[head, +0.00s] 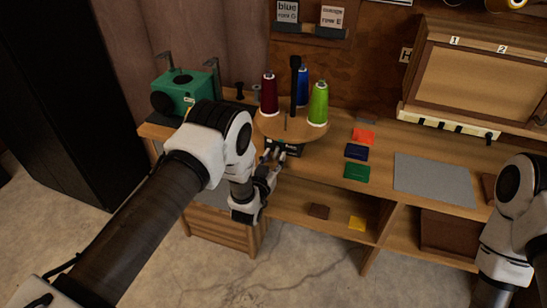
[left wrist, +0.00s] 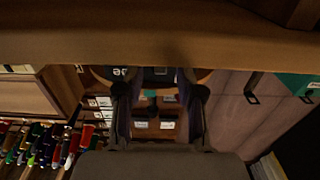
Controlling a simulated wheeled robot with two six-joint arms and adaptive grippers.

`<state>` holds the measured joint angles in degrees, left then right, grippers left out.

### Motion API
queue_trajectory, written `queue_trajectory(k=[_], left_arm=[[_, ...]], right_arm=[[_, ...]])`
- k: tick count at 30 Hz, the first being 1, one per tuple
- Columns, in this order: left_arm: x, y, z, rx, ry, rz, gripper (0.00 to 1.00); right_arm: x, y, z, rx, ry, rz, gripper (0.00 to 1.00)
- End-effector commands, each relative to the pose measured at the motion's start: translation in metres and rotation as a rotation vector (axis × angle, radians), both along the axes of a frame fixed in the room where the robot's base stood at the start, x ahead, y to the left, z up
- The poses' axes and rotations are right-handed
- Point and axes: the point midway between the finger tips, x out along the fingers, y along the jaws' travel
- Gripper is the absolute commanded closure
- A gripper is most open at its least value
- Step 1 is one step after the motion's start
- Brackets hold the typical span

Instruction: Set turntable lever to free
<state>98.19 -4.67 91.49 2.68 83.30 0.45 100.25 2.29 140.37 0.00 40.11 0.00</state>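The round wooden turntable (head: 268,126) stands on the bench with red, blue and green thread cones and a black upright post on it. Its dark base (head: 292,148) shows below the disc, with small pale lettering; the base also shows between my fingers in the left wrist view (left wrist: 160,74), with partly hidden lettering at its left. I cannot make out the lever or its setting. My left gripper (head: 273,160) is at the bench's front edge, just in front of the base. Its fingers (left wrist: 160,92) are apart with nothing held between them. My right gripper is out of view.
A green box-shaped device (head: 184,92) stands left of the turntable. Orange, navy and green cloth squares and a grey mat (head: 434,180) lie to the right. The bench edge and a lower shelf (head: 335,222) are close to my left gripper.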

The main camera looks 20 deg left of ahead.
Motion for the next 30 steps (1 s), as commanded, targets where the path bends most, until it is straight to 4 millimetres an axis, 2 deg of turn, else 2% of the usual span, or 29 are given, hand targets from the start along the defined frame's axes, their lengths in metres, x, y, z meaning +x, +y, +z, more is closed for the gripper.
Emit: queue_trajectory(k=[1,2,4,5,17,23,30], left_arm=[[0.000,0.000,0.000,0.000,0.000,0.000,0.62],[0.000,0.000,0.000,0.000,0.000,0.000,0.70],[0.000,0.000,0.000,0.000,0.000,0.000,0.94],[0.000,0.000,0.000,0.000,0.000,0.000,1.00],[0.000,0.000,0.003,0.001,0.020,0.000,1.00],[0.000,0.000,0.009,0.004,0.095,0.000,1.00],[0.001,0.000,0.020,0.011,0.266,0.000,1.00]], right_arm=[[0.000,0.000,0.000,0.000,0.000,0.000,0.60],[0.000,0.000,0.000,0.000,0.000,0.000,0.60],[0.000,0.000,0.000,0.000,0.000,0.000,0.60],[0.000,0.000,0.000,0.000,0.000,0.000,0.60],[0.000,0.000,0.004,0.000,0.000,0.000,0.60],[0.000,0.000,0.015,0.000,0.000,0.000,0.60],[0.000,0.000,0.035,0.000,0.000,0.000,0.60]])
